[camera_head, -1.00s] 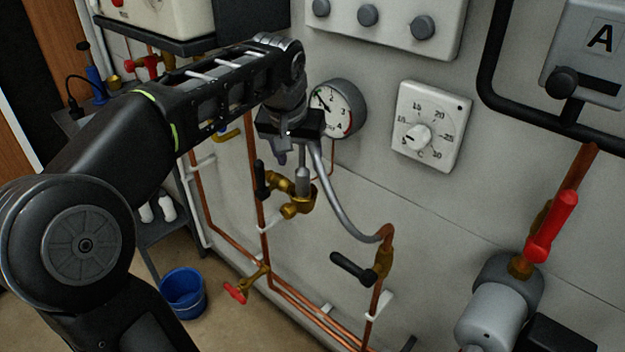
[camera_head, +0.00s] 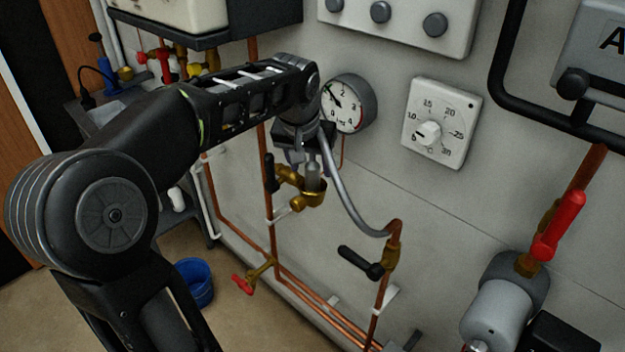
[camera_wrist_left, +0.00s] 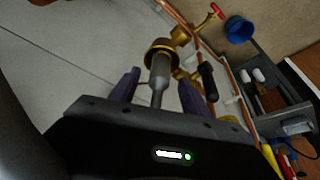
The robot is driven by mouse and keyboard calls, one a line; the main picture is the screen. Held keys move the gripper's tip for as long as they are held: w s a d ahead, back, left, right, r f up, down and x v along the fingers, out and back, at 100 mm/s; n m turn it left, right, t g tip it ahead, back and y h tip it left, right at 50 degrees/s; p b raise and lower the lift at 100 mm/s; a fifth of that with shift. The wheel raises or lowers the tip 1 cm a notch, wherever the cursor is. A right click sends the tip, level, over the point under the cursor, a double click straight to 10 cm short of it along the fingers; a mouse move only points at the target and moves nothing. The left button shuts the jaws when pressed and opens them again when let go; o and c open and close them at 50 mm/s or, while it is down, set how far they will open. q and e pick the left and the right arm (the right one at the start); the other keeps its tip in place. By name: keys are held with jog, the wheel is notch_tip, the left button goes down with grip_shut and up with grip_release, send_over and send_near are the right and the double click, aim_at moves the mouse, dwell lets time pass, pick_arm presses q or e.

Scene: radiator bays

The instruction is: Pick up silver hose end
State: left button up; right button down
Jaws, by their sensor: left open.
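The silver hose end (camera_head: 313,176) is a short upright metal cylinder standing in a brass fitting (camera_head: 312,196) on the wall pipework. A grey hose (camera_head: 349,205) runs from near it down to the copper pipe at the right. My left gripper (camera_head: 302,165) is at the upper part of the hose end, partly hiding it. In the left wrist view the hose end (camera_wrist_left: 161,68) shows between the two spread fingers of my left gripper (camera_wrist_left: 158,80), with the brass ring beyond. Whether a finger touches it cannot be told. My right gripper is not in view.
A round gauge (camera_head: 347,103) and a white dial (camera_head: 441,122) are on the wall close to the right of my left gripper. A black valve lever (camera_head: 359,262) sticks out lower right. A blue bucket (camera_head: 194,283) stands on the floor.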

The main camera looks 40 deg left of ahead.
pick_arm(q)
jog(key=x, duration=0.3)
jog(key=shift+w+f+p, duration=0.1)
jog(key=shift+f+p, duration=0.2)
jog(key=shift+c, duration=0.3)
grip_shut()
dwell(0.4)
